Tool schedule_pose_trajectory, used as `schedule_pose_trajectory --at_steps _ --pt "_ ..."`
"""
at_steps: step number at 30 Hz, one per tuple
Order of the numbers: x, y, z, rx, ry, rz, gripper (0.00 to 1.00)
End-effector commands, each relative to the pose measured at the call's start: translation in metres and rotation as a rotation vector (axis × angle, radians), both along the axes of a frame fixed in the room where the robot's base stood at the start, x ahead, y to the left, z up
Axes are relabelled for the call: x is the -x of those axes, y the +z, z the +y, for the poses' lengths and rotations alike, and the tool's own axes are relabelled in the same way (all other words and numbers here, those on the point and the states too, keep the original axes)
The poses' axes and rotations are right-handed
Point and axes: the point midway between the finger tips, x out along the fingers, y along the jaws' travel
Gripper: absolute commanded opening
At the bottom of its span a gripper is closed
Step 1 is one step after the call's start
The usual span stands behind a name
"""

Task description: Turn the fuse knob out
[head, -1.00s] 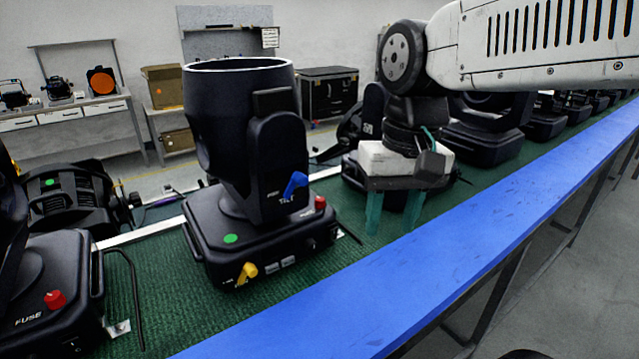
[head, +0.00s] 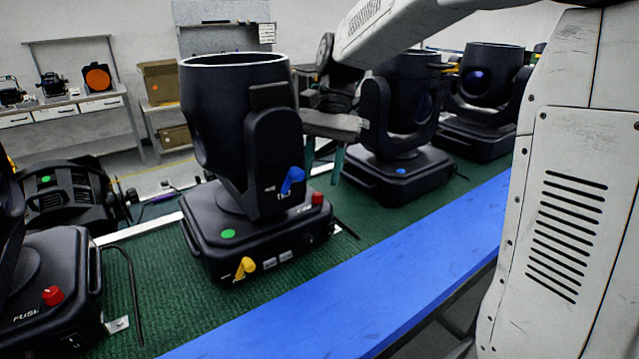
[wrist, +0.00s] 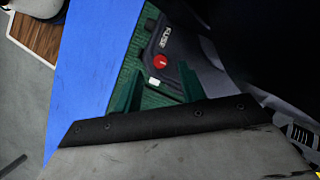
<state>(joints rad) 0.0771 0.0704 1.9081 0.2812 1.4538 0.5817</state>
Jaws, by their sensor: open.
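A red knob (head: 318,198) sits on the right end of the base of the middle moving-head light (head: 235,250). A red knob (wrist: 160,62) beside the word FUSE shows in the wrist view, apparently that same one. My gripper (head: 322,172) is behind and above the right side of this light, its green fingers pointing down and partly hidden. In the wrist view my gripper (wrist: 158,84) is open and empty; the knob shows beyond the gap between its fingers. Another red knob (head: 53,296) marked FUSE is on the left light's base.
A blue lever (head: 292,180) and a yellow knob (head: 245,267) are on the middle light. More lights (head: 398,180) stand to the right on the green mat (head: 165,295). A blue edge strip (head: 400,265) runs along the front.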

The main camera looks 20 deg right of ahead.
Motion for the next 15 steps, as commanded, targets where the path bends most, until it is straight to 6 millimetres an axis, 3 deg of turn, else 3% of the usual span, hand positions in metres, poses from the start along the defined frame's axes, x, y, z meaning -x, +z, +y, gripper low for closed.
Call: schedule_pose_trajectory --at_steps 6,15 --pt "0.007 -0.024 0.008 -0.001 0.000 0.001 0.41" --pt "0.008 -0.029 0.009 0.000 0.000 -0.002 0.41"
